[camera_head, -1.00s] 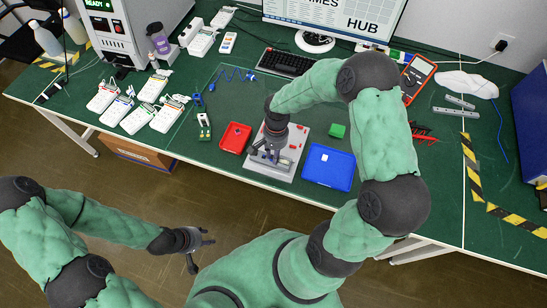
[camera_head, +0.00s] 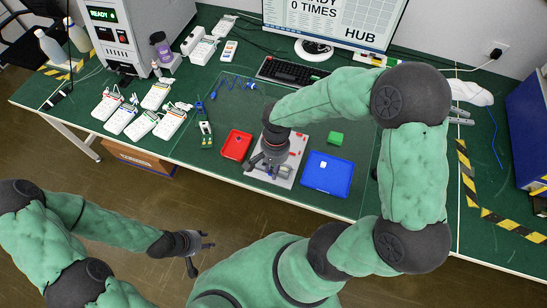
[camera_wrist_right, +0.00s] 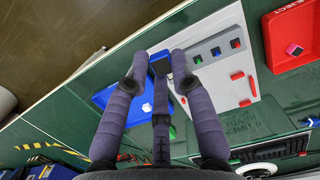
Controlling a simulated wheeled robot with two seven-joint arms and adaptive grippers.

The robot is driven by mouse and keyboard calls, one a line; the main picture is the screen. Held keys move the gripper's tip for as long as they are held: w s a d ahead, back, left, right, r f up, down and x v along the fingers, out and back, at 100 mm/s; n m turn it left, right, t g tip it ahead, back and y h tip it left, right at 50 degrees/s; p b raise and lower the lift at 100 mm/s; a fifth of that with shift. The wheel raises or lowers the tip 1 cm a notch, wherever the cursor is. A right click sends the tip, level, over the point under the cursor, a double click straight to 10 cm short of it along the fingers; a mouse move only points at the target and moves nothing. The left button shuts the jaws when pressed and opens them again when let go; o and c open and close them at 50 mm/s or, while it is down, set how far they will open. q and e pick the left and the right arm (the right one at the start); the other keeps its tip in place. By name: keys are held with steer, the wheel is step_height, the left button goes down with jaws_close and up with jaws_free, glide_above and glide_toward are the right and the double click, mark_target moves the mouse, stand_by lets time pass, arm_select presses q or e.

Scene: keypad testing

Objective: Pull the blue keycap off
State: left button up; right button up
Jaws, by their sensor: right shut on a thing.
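My left gripper (camera_head: 203,254) is open and empty, in front of the table over the floor.
A red tray (camera_head: 236,146) stands left of the plate and a blue tray (camera_head: 338,190) right of it. A small white piece (camera_head: 323,165) lies in the blue tray. A green block (camera_head: 335,138) and a black keyboard (camera_head: 290,72) are behind. Several white devices (camera_head: 140,125) stand left.

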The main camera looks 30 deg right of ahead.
steer(key=s+a+r+p, duration=0.3)
steer(key=s+r+p, duration=0.2)
steer(key=r, duration=0.2)
steer(key=shift+s+a+r, duration=0.15)
steer(key=shift+r, duration=0.25)
stand_by(0.5)
